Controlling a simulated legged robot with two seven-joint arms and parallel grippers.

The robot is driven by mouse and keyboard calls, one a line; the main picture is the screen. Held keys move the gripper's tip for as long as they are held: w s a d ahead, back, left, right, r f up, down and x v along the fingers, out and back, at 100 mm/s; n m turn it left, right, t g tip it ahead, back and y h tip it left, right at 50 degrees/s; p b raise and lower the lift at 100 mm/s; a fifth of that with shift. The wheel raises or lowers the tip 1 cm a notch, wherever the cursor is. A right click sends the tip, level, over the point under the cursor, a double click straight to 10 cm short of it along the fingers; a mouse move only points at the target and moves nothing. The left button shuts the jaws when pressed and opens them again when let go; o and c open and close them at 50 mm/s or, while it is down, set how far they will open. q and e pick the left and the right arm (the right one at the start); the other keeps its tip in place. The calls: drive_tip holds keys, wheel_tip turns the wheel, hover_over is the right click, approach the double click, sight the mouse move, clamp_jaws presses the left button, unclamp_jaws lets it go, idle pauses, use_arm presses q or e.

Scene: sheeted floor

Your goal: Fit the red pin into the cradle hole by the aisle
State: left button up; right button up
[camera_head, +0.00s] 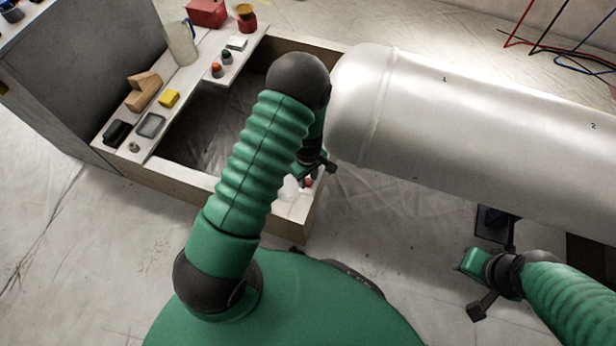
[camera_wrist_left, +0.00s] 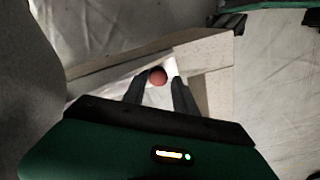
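A red round-topped pin (camera_wrist_left: 158,75) shows between my left fingers in the left wrist view, at the pale wooden frame's corner. In the head view its red top (camera_head: 308,182) is a small spot below my left gripper (camera_head: 312,172), largely hidden by my arm. The left fingers (camera_wrist_left: 159,88) stand apart, with narrow gaps beside the red top; the pin's lower part is hidden. My right gripper (camera_head: 490,272) is at lower right over the floor, and its opening is unclear. I cannot make out the cradle hole.
A large white tank (camera_head: 480,120) fills the right. The wooden frame (camera_head: 230,193) surrounds a dark recess. Its left ledge holds an orange-red pin (camera_head: 216,69), a green pin (camera_head: 227,57), a yellow block (camera_head: 169,98), wooden pieces (camera_head: 143,91) and a jug (camera_head: 181,43). Cables lie at upper right.

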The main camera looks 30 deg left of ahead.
use_arm(q)
drive_tip(key=shift+w+d, duration=0.15)
drive_tip(key=shift+w, duration=0.2)
drive_tip(key=shift+r, duration=0.3)
wheel_tip(320, 180, up, 16)
drive_tip(key=p, duration=0.8)
drive_tip(key=shift+s, duration=0.25)
